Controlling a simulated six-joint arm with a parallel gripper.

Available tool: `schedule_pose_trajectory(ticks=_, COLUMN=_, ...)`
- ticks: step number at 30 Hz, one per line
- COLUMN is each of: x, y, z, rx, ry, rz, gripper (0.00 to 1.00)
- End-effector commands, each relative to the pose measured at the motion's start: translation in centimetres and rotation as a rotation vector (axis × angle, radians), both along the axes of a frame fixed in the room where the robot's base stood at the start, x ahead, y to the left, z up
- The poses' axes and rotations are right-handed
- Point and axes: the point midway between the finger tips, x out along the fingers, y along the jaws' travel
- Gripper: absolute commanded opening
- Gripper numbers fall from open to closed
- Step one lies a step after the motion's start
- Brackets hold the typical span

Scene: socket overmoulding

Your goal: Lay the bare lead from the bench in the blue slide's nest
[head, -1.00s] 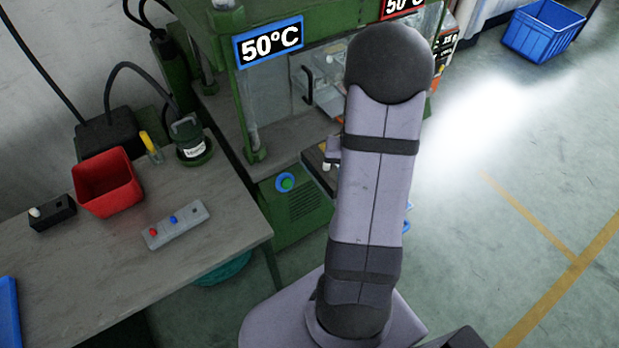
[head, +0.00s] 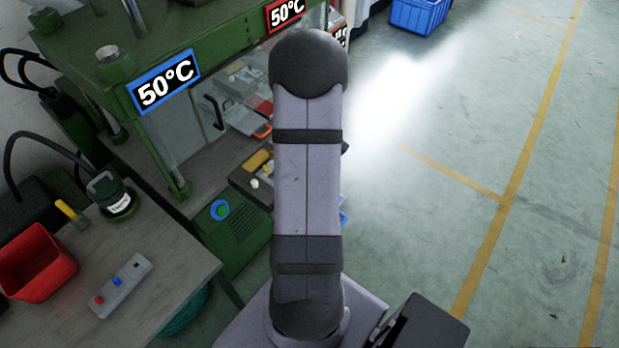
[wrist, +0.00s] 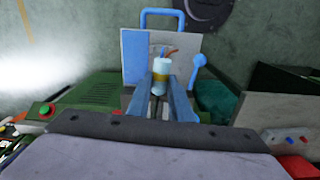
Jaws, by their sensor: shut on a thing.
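In the wrist view my gripper (wrist: 162,92) is shut on the bare lead (wrist: 160,76), a pale cylindrical end with a yellow band and thin coloured wires at its top. The lead is held between the two blue-grey fingers. Beyond it lies the blue slide (wrist: 135,55), a plate with a blue part at left and a blue loop handle. The lead and fingers cover the plate's middle, so I cannot make out the nest or whether the lead touches it. In the head view my arm hides the gripper and most of the slide; only a bit of blue (head: 344,218) shows.
The green press (head: 150,110) stands beside my arm, with a yellow piece (head: 258,160) on its bed. The grey bench (head: 165,265) at left carries a red bin (head: 38,262) and a button box (head: 122,285). Open floor lies to the right.

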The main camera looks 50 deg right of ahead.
Motion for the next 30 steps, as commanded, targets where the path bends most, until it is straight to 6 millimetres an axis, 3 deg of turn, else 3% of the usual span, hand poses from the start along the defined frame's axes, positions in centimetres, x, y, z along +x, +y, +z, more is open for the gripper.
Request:
schedule_pose_trajectory(ticks=6, x=0.0, y=0.0, z=0.0, rx=0.000, ry=0.000, rz=0.076, gripper=0.00)
schedule_pose_trajectory(ticks=22, x=-0.1, y=0.0, z=0.1, rx=0.001, ry=0.000, rz=0.077, gripper=0.00)
schedule_pose_trajectory(ticks=30, x=-0.1, y=0.0, z=-1.1, rx=0.001, ry=0.000, rz=0.077, gripper=0.00)
